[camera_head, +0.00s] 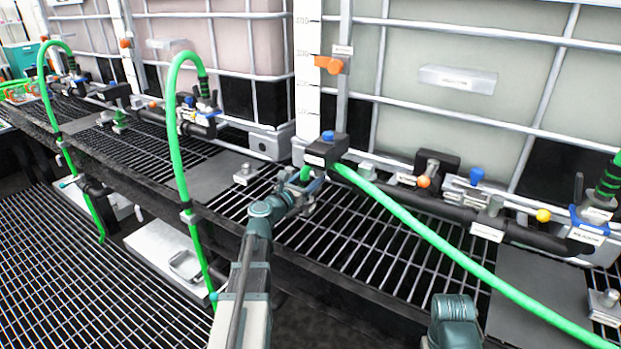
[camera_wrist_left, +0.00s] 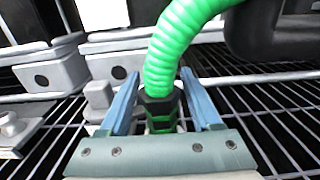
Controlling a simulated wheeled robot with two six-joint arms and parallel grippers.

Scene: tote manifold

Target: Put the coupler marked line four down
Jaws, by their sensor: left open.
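My left gripper (camera_head: 308,184) is at the grated shelf, below a dark block with a blue top. In the left wrist view its two blue fingers (camera_wrist_left: 159,84) are apart, on either side of a black and green coupler (camera_wrist_left: 160,108). A ribbed green hose (camera_wrist_left: 178,42) rises from the coupler. I cannot tell whether the fingers touch it, and no line four marking is readable. In the head view the coupler is mostly hidden by the gripper, with a short green piece (camera_head: 305,173) showing. My right gripper is out of view.
The grated shelf (camera_head: 350,243) carries black pipes (camera_head: 440,212) with valves in front of large caged totes (camera_head: 460,100). A long green hose (camera_head: 450,243) crosses to the lower right. Other green hoses (camera_head: 173,140) arch at the left. A flat dark plate (camera_head: 540,287) lies at right.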

